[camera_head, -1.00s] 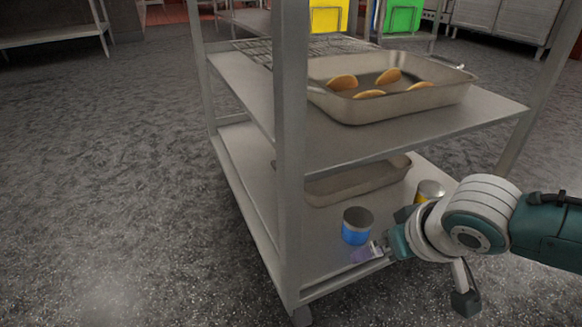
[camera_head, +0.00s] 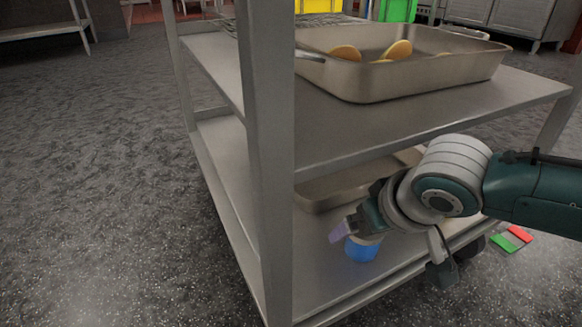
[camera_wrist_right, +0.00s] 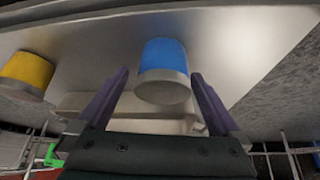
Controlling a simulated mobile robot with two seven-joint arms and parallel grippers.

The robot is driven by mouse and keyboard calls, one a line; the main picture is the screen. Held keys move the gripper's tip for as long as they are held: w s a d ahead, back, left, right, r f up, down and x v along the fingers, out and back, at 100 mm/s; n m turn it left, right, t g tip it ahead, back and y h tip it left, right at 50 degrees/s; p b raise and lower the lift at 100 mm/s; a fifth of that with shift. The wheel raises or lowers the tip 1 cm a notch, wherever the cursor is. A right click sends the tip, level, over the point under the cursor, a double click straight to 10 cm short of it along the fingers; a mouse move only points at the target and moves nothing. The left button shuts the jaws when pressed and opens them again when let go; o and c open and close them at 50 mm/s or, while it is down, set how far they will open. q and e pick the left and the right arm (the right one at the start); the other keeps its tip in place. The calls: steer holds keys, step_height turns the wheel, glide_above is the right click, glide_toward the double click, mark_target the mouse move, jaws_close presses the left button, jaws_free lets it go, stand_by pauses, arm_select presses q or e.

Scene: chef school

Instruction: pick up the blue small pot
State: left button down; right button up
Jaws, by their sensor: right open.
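The blue small pot (camera_head: 361,250) stands on the lower shelf (camera_head: 325,285) of a metal rack, partly hidden by my right gripper (camera_head: 345,232) in the head view. In the right wrist view the blue pot (camera_wrist_right: 163,72) lies ahead, between the two purple fingers of my open right gripper (camera_wrist_right: 155,100), with space on both sides. The gripper is empty, and I cannot tell how far the pot sits between the fingers. My left gripper is not in view.
A yellow pot (camera_wrist_right: 27,74) stands to the left in the wrist view. A tray (camera_head: 335,190) lies behind on the lower shelf. The upper shelf (camera_head: 350,140) and its roasting pan (camera_head: 400,85) hang over the arm. A rack post (camera_head: 268,170) stands at left.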

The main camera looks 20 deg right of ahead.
steer(key=shift+s+a, duration=0.15)
steer(key=shift+s, duration=0.05)
steer(key=shift+s+a, duration=0.1)
steer(key=shift+c, duration=1.4)
steer(key=c, duration=1.2)
